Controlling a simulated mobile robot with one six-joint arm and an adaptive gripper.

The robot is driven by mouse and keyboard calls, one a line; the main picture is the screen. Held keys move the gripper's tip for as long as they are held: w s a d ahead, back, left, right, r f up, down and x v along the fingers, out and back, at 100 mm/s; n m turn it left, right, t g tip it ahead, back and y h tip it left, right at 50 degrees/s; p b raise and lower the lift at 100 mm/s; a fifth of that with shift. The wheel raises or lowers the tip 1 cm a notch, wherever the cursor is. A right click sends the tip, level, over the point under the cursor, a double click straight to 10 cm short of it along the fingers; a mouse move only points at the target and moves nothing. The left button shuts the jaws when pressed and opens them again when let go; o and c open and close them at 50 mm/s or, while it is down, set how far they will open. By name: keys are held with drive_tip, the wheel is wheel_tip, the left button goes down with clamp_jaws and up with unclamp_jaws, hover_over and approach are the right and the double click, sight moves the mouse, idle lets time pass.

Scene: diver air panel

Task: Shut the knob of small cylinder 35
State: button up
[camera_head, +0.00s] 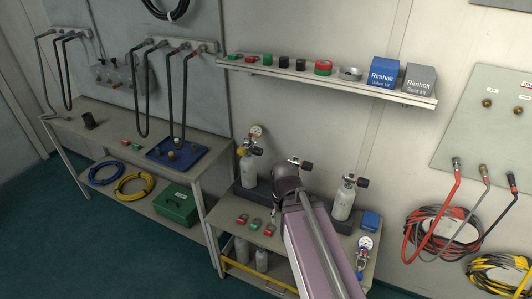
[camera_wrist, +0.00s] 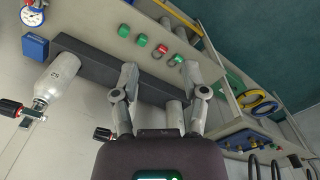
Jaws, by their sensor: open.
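Small pale cylinders with side knobs stand on a dark rack (camera_wrist: 98,70). The right one in the head view (camera_head: 343,203) has a black knob (camera_head: 362,182); the wrist view shows this cylinder (camera_wrist: 58,82) at left, its number too small to read surely. Another black knob (camera_head: 306,165) shows just behind my arm, its cylinder hidden. The left cylinder (camera_head: 247,170) has a yellow fitting. I cannot tell which is 35. My gripper (camera_wrist: 160,72) is open and empty over the rack, fingers apart, touching no knob that I can see; my arm mostly hides it in the head view.
Red and green fittings (camera_wrist: 160,52) lie on the bench before the rack. A blue box (camera_head: 370,221) and a gauge (camera_head: 365,243) are at its right. A loaded wall shelf (camera_head: 330,82) hangs above. Another bench (camera_head: 105,128) is at left.

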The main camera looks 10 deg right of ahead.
drive_tip(key=shift+d, duration=0.35)
drive_tip(key=o, duration=0.5)
drive_tip(key=shift+c, duration=0.2)
drive_tip(key=w+d+f+n+t+h+b, duration=0.2)
drive_tip(key=w+d+f+t+h+b, duration=0.15)
drive_tip(key=w+b, duration=0.45)
drive_tip(key=w+d+f+n+t+h+b, duration=0.2)
drive_tip(key=w+f+t+h+b, duration=0.25)
drive_tip(key=w, duration=0.55)
drive_tip(key=w+a+n+t+y+b, duration=0.3)
drive_tip(key=w+a+n+t+b, duration=0.5)
drive_tip(key=w+b, duration=0.5)
drive_tip(key=shift+w+a+f+n+t+y, duration=0.15)
drive_tip(key=shift+a+n+t+y, duration=0.2)
drive_tip(key=shift+n, duration=0.85)
drive_tip(key=shift+d, duration=0.15)
